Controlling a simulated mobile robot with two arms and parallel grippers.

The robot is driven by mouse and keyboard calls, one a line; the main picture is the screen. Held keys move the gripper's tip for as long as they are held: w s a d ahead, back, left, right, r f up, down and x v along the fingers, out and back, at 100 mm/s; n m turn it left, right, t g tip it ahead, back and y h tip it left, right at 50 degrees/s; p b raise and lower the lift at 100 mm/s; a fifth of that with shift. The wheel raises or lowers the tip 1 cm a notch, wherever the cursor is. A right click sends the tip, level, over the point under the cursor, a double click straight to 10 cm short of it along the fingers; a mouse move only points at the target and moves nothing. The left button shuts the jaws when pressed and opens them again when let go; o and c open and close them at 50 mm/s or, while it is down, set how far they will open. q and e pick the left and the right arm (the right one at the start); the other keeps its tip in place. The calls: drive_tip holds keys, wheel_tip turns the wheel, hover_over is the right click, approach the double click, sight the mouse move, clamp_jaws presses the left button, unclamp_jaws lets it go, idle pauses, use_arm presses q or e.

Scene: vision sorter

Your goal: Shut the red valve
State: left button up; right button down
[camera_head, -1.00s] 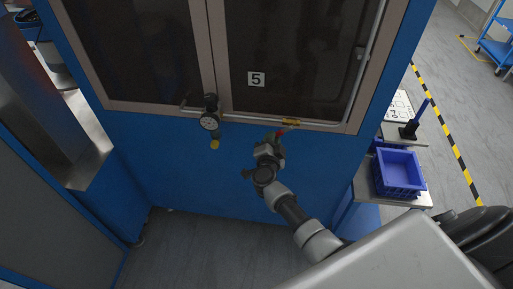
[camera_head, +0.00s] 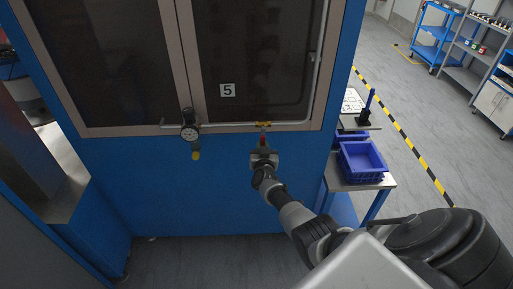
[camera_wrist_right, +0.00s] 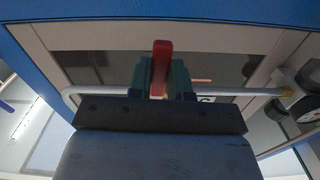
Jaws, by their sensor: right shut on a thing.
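The red valve handle (camera_head: 262,140) hangs below the yellow valve fitting (camera_head: 263,124) on the thin pipe along the cabinet front. In the head view it points nearly straight down, across the pipe. My right gripper (camera_head: 263,153) is at the handle's lower end. In the right wrist view the red handle (camera_wrist_right: 161,62) stands between the two dark green fingers (camera_wrist_right: 161,80), and the gripper is shut on it. The handle's lower part is hidden by the gripper. My left gripper is not in view.
The blue cabinet wall (camera_head: 190,200) is close behind my gripper. A blue bin (camera_head: 362,160) stands on a bench at the right. The floor beyond it is clear.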

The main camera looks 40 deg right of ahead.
drive_tip(key=shift+s+d+f+n, duration=0.1)
drive_tip(key=shift+s+d+n, duration=0.05)
drive_tip(key=shift+n, duration=0.25)
drive_tip(key=shift+d, duration=0.1)
drive_tip(key=c, duration=1)
unclamp_jaws()
drive_tip(key=shift+c, duration=0.2)
drive_tip(key=p+v, duration=0.2)
drive_tip(key=v, duration=0.8)
drive_tip(key=shift+s+a+p, duration=0.25)
drive_tip(key=shift+s+p, duration=0.1)
